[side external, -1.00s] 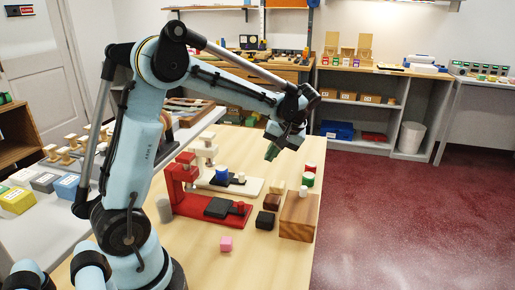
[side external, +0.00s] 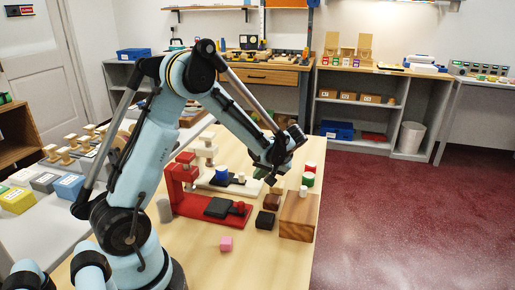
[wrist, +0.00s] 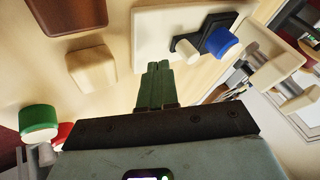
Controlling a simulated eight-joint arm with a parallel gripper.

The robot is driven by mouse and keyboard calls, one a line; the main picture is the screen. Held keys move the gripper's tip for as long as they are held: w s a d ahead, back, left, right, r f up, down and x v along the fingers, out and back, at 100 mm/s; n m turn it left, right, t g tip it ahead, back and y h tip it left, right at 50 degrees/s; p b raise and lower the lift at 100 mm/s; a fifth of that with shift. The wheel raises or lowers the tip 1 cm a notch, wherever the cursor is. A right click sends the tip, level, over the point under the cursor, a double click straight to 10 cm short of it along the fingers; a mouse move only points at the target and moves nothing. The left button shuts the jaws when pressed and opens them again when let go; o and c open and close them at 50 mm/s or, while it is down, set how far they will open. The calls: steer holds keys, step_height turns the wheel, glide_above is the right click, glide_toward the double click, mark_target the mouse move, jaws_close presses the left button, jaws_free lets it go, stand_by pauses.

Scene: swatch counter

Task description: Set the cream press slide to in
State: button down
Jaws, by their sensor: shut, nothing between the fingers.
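The cream press (side external: 205,152) stands behind the red press on the table, with its cream base (side external: 252,188) reaching right. Its dark slide plate (side external: 230,183) carries a blue block (side external: 222,173) and a cream knob (side external: 241,177) at its right end. In the wrist view the cream base (wrist: 150,35), cream knob (wrist: 187,50), dark plate (wrist: 212,27) and blue block (wrist: 222,42) are above and right of my fingers. My gripper (wrist: 157,68) has its green fingers shut together and empty. In the side view my gripper (side external: 267,174) hangs right of the knob, apart from it.
The red press (side external: 185,190) with its dark slide plate (side external: 220,207) stands in front. Right of my gripper are a cream block (wrist: 92,68), brown blocks (side external: 271,202), a green-topped cylinder (side external: 308,179) and a wooden block (side external: 298,215).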

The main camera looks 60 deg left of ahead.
mark_target(231, 176)
steer(key=shift+s+a, duration=0.65)
steer(key=shift+s, duration=0.25)
steer(key=shift+s+a, duration=1.7)
steer(key=w+d, duration=0.2)
steer(key=w, duration=0.1)
steer(key=shift+w+d, duration=0.25)
steer(key=shift+d, duration=0.05)
steer(key=v, duration=1)
steer(key=s+d+r+m+t+h, duration=0.1)
steer(key=s+d+m+t+h, duration=0.2)
steer(key=d+m, duration=0.3)
steer(key=s+d+r+m+t+h, duration=0.1)
steer(key=s+d+m+t+h, duration=0.3)
steer(key=d, duration=0.7)
steer(key=shift+s+r+m+t, duration=0.35)
steer(key=shift+s+m+t, duration=0.15)
steer(key=shift+m+t, duration=0.55)
